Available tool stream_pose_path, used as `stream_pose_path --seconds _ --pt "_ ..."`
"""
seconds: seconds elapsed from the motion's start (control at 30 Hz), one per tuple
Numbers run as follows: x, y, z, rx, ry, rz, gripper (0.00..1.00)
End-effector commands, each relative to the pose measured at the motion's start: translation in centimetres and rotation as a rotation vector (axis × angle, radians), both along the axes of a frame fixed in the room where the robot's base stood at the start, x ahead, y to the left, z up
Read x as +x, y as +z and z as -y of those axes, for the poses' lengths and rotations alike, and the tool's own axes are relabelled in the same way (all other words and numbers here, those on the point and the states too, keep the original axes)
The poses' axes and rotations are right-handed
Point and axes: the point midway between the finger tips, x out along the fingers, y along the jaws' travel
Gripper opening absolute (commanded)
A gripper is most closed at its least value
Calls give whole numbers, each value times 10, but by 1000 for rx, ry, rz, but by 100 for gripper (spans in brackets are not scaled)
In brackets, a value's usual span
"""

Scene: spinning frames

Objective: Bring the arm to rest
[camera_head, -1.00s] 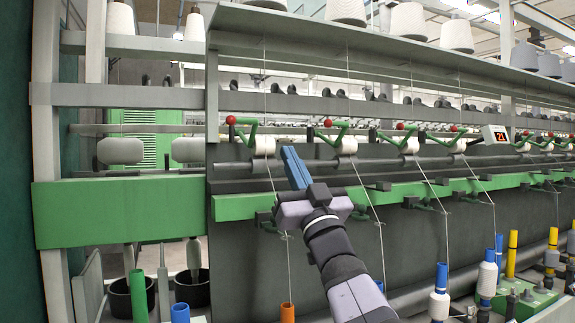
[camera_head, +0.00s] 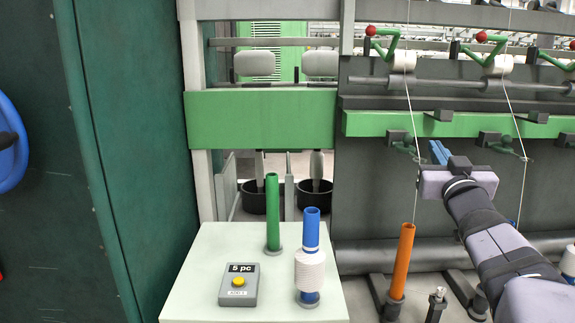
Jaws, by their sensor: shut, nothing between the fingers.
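My gripper (camera_head: 439,152) is at the right of the head view, in front of the dark lower panel of the spinning frame. Its blue fingers are together with nothing between them. They point up and to the left, just below the green rail (camera_head: 450,124). My grey and black arm reaches up to it from the lower right corner. The gripper touches nothing that I can make out.
A pale table (camera_head: 200,270) at lower left bears a green tube (camera_head: 273,210), a blue tube with white yarn (camera_head: 310,270) and a grey counter box (camera_head: 239,285). An orange tube (camera_head: 402,262) stands left of my arm. Thin yarns hang near the gripper.

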Motion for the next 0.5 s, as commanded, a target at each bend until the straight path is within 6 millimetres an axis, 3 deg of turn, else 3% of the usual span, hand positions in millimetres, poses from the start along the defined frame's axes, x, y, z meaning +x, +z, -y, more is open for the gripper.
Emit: stream_pose_path --seconds 0.1,0.27,0.37,0.5 --pt "-1 -80 10 22 -70 -238 0" --pt "-26 -187 -1 58 -129 -540 0" --pt "-54 -246 -12 68 -152 -726 0" --pt "-106 -318 -30 71 -169 -983 0"
